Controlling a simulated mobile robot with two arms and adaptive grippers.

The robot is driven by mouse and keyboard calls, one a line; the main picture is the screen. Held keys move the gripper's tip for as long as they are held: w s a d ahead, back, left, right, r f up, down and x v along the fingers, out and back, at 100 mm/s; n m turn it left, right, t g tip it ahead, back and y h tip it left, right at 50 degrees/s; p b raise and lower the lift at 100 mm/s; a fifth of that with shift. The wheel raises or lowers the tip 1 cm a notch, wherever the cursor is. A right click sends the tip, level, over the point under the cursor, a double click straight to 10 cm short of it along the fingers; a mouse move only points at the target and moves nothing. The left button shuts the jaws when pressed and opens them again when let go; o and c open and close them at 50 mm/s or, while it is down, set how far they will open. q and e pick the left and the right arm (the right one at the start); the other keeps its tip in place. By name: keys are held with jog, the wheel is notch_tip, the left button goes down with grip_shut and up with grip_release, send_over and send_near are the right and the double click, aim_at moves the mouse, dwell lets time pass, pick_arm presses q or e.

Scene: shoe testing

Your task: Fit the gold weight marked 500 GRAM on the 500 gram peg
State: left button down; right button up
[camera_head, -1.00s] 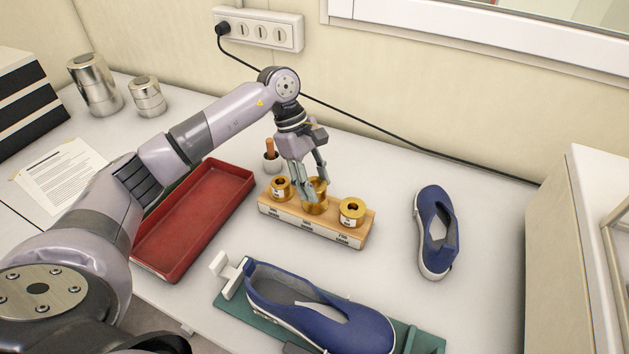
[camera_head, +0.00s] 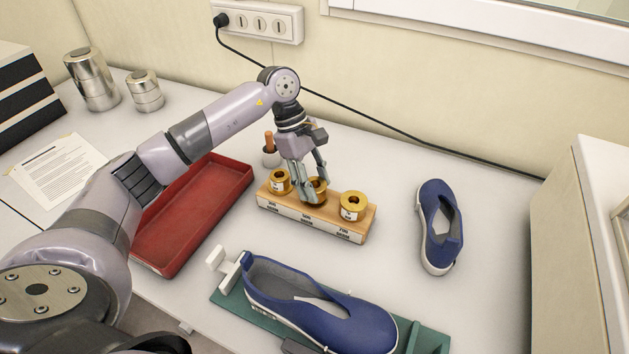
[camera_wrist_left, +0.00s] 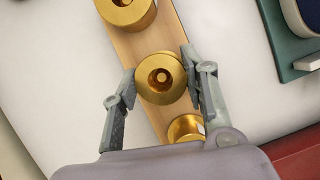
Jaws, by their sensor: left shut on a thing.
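A gold weight (camera_head: 319,185) sits at the middle place of the wooden rack (camera_head: 335,210), above a label that appears to read 500 GRAM. My left gripper (camera_head: 312,192) reaches down over it and is shut on it, one finger on each side. In the left wrist view the gold weight (camera_wrist_left: 162,77) lies between the fingertips (camera_wrist_left: 160,90), and a round gold centre shows inside its hole. The weight's own marking is not readable. I cannot tell whether its underside touches the rack. My right gripper is not in view.
Gold weights stand on the rack's left (camera_head: 279,181) and right (camera_head: 353,205) places. A red tray (camera_head: 195,215) lies to the left. A blue shoe (camera_head: 320,310) is on a green fixture (camera_head: 228,298) in front; another shoe (camera_head: 438,225) lies right.

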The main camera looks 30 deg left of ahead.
pick_arm(q)
jog(key=shift+f+b, duration=0.4)
jog(key=c, duration=1.3)
grip_release()
jog(key=shift+r, duration=0.1)
jog(key=o, duration=0.4)
jog(key=shift+o, duration=0.2)
jog(key=v, duration=1.2)
